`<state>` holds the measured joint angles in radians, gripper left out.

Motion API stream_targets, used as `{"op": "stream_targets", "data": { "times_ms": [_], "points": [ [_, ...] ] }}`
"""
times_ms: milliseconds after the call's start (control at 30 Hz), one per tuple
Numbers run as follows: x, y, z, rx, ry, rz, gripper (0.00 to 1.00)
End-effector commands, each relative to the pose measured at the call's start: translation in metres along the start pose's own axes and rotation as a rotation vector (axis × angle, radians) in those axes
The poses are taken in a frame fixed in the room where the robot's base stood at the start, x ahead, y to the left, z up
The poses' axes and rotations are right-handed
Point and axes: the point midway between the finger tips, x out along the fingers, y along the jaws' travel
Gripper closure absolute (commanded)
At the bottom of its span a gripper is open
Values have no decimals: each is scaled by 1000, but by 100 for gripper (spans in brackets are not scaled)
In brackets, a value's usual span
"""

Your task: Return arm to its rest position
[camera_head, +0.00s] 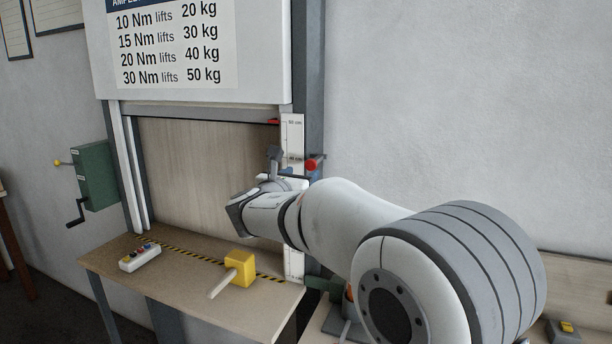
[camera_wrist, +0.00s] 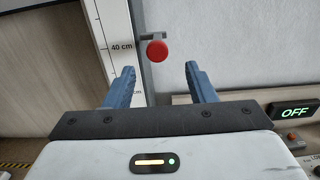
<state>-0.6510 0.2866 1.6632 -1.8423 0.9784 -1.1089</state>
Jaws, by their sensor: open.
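My gripper (camera_wrist: 159,68) is open in the wrist view, with two blue fingers apart and nothing between them. A red round knob (camera_wrist: 157,50) on a small bracket shows just beyond the fingertips, between them in the picture; I see no contact. In the head view my arm reaches from the lower right toward the shutter frame, and the red knob (camera_head: 315,164) is just right of the hand. My gripper's fingers are small and dark there, partly lost behind the hand.
A shutter panel (camera_head: 190,98) with a lift table hangs above a wooden counter (camera_head: 190,300). On it are a yellow block with a handle (camera_head: 240,268) and a button box (camera_head: 139,258). A green crank box (camera_head: 97,174) is left. An OFF display (camera_wrist: 293,113) is right.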

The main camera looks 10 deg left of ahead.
Motion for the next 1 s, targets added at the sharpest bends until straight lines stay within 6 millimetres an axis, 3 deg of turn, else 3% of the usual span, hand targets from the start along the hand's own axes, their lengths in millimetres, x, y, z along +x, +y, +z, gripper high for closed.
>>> {"op": "stream_targets", "data": {
  "times_ms": [133,433,567,667,767,900,1000],
  "points": [
    [-10,0,0,0,0,0,50],
    [-11,-1,0,2,1,-2,50],
    [-8,-24,-5,66,42,-44,50],
    [-7,-74,-18,214,129,-141,50],
    [-16,-142,-42,449,243,-297,50],
    [-54,-232,-83,837,374,-569,50],
    [-92,-280,-113,1121,430,-779,50]
  ]
}}
